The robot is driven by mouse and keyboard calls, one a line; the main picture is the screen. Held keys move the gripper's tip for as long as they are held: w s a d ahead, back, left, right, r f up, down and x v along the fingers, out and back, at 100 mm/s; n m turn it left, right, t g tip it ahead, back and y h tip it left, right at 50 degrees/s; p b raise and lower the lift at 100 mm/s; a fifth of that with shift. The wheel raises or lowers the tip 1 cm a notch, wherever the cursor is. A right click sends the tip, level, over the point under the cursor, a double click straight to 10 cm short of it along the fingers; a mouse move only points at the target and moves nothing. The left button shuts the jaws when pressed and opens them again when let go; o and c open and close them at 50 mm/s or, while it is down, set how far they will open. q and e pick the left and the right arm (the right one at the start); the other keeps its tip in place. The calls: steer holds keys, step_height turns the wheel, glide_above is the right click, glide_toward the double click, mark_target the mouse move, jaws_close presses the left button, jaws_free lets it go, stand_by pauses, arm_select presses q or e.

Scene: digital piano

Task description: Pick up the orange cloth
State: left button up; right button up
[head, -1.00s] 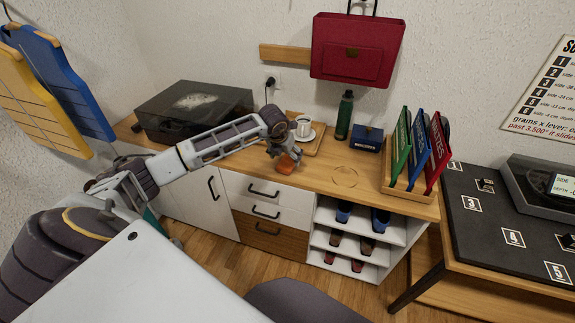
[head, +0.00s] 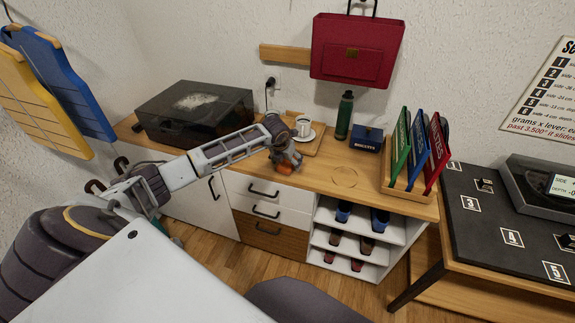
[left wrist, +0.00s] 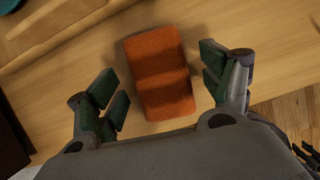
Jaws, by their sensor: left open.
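The orange cloth (left wrist: 160,72) is a folded block lying on the wooden counter (left wrist: 45,110) near its front edge. In the left wrist view it lies between the two fingers of my left gripper (left wrist: 166,95), with a gap on each side. The gripper is open and does not touch the cloth's sides. In the head view the left gripper (head: 287,158) is above the cloth (head: 284,168), hiding most of it. My right gripper is not in view.
A cup on a saucer (head: 307,134) stands on a wooden tray (head: 327,140) just behind the gripper. A dark case (head: 196,110) is to the left. A green bottle (head: 344,116), a blue box (head: 366,137) and a folder rack (head: 405,189) are to the right.

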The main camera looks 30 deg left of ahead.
arm_select(q)
steer(key=shift+f+b, duration=0.25)
steer(key=shift+b, duration=0.05)
stand_by(0.9)
steer(key=shift+c, duration=0.3)
steer(key=c, duration=1)
